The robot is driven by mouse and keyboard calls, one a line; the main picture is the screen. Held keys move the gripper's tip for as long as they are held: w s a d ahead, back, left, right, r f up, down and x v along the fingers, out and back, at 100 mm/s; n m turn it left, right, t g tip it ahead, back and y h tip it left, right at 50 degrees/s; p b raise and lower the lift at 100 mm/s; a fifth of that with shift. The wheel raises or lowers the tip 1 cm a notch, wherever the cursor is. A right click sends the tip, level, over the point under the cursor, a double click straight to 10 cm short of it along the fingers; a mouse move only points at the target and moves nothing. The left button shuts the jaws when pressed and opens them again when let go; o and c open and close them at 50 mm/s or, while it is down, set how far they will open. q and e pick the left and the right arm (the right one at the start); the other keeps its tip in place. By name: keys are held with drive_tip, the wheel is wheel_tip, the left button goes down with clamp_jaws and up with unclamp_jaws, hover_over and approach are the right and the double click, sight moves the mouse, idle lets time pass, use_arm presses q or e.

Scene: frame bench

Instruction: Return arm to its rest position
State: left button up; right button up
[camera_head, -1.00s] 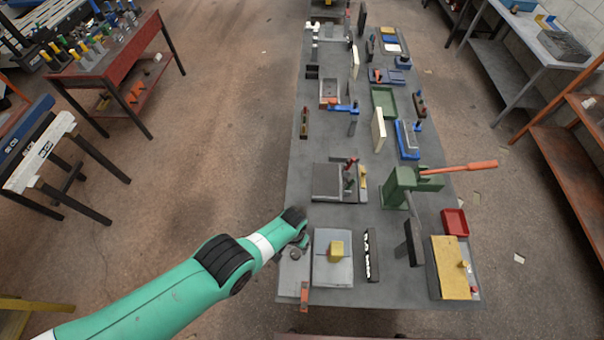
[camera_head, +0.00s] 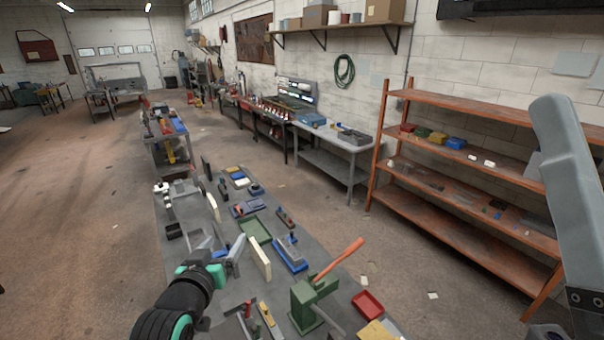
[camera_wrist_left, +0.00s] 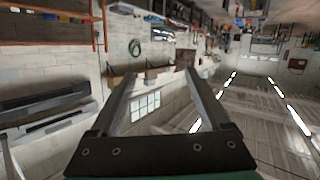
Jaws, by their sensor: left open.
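My left gripper (camera_head: 220,247) is above the left part of the long grey bench (camera_head: 174,260) in the head view. Its grey fingers are spread and hold nothing. The left wrist view shows the two fingers (camera_wrist_left: 158,76) apart with nothing between them, and the wall, windows and ceiling beyond. The dark wrist and part of the green-trimmed arm cover the bench's near left area.
A green press (camera_head: 305,303) with an orange lever stands at the bench's near right, by a red tray (camera_head: 368,304). A cream upright block (camera_head: 260,258) and a green tray (camera_head: 255,230) are close by. An orange shelf rack (camera_head: 465,212) stands at right. Open floor lies left.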

use_arm(q)
drive_tip(key=s+r+t, duration=0.2)
drive_tip(key=s+r, duration=0.1)
drive_tip(key=r, duration=0.5)
drive_tip(key=s+r+t, duration=0.2)
drive_tip(key=r, duration=0.5)
drive_tip(key=s+r+m+t+h, duration=0.1)
drive_tip(key=s+r+t, duration=0.7)
drive_tip(key=s+r, duration=1)
drive_tip(key=s, duration=0.3)
drive_tip(key=shift+s+a+r+m, duration=0.25)
drive_tip(key=shift+a+m, duration=0.15)
